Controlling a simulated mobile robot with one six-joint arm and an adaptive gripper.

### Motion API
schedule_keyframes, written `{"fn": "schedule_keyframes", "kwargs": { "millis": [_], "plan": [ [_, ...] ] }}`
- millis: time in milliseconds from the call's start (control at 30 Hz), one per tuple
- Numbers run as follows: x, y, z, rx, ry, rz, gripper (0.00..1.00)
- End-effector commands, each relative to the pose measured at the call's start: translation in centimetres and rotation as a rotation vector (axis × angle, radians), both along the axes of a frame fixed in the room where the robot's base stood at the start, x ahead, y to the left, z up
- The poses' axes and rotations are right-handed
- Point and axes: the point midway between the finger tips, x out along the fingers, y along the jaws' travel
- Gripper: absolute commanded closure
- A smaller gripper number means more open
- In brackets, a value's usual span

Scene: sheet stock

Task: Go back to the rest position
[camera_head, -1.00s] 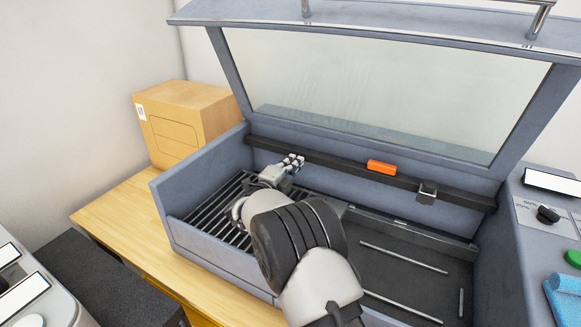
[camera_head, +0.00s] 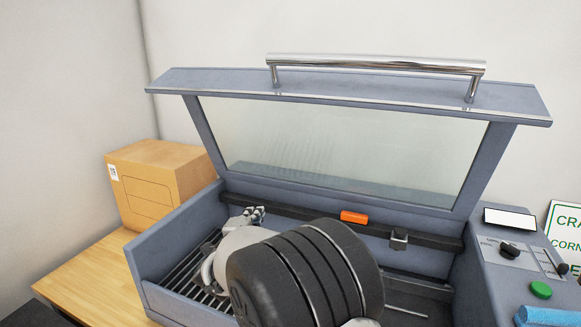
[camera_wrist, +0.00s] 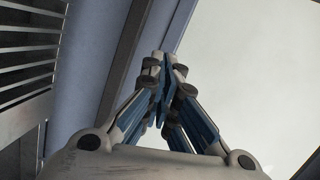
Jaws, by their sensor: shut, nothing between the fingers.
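My gripper (camera_head: 254,212) is inside the open grey machine, near its back wall at the left, above the slatted bed (camera_head: 190,268). In the wrist view the fingers of my gripper (camera_wrist: 163,88) are closed together with nothing between them. My arm crosses the machine's front and hides much of the bed. The machine's lid (camera_head: 330,150) stands raised, with a clear window and a chrome handle (camera_head: 375,64) on top.
An orange block (camera_head: 354,217) sits on the dark rail (camera_head: 310,215) along the back, with a small grey carriage (camera_head: 399,238) to its right. A cardboard box (camera_head: 160,180) stands at the left. A control panel with a green button (camera_head: 541,289) and a blue cloth (camera_head: 545,316) is at the right.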

Motion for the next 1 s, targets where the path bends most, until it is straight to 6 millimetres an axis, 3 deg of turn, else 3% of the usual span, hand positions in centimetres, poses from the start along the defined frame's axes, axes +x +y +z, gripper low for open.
{"fn": "schedule_keyframes", "kwargs": {
  "millis": [33,200,267,400,567,800,900,1000],
  "plan": [
    [-0.3,-1.3,2.6,-0.036,0.026,0.058,1.0],
    [-3.7,-4.3,7.0,-0.222,0.141,0.281,1.0],
    [-5.8,-5.7,8.0,-0.299,0.182,0.355,1.0],
    [-12.0,-9.3,9.0,-0.494,0.285,0.516,1.0],
    [-20.9,-14.3,7.8,-0.728,0.43,0.677,1.0],
    [-35.4,-22.2,3.1,-1.027,0.706,0.867,1.0],
    [-39.8,-24.5,1.4,-1.096,0.804,0.918,1.0],
    [-42.7,-25.9,0.3,-1.136,0.874,0.951,1.0]
  ]
}}
